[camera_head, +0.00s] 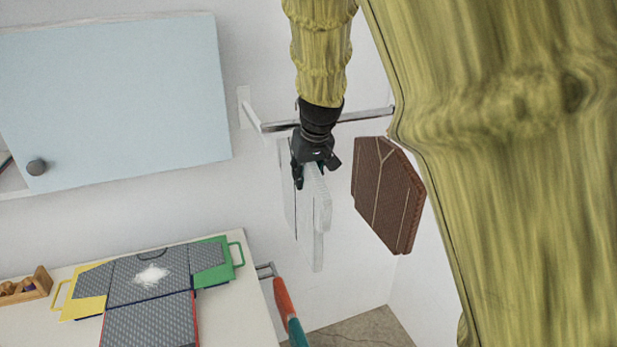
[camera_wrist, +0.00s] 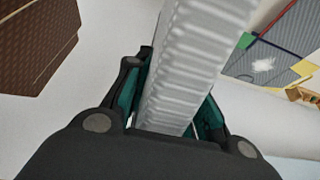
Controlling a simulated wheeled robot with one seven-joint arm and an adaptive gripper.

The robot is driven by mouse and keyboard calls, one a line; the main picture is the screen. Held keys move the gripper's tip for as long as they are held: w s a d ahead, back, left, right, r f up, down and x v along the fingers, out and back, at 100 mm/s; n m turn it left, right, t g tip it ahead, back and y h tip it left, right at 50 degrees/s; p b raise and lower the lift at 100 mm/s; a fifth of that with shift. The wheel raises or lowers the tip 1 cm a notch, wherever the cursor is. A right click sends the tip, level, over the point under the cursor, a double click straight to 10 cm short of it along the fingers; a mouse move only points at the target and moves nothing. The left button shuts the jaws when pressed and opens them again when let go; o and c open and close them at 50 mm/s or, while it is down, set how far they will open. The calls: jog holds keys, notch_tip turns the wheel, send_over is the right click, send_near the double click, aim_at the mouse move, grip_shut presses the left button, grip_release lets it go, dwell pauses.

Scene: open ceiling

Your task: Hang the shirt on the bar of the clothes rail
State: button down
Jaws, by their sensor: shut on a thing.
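The white ribbed shirt (camera_head: 317,222) hangs down from my gripper (camera_head: 312,172), stiff and flat, below the bar in the head view. My gripper is shut on its upper edge. In the wrist view, the shirt (camera_wrist: 195,60) rises between the two dark-and-green fingers (camera_wrist: 172,112). The clothes rail's metal bar (camera_head: 366,115) runs from a wall bracket to the right, passing behind my wrist. Whether the shirt touches the bar is hidden by my gripper.
A brown garment (camera_head: 386,195) hangs to the right of the shirt; it also shows in the wrist view (camera_wrist: 35,45). A pale blue cabinet door (camera_head: 115,95) is at left. A table (camera_head: 238,325) with a folding board (camera_head: 150,318) stands below left. A red-and-teal object (camera_head: 287,305) is beside it.

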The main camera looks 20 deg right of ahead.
jog(key=shift+w, duration=0.55)
jog(key=shift+f+b, duration=1.1)
jog(key=shift+f, duration=0.85)
jog(key=c, duration=1.1)
grip_release()
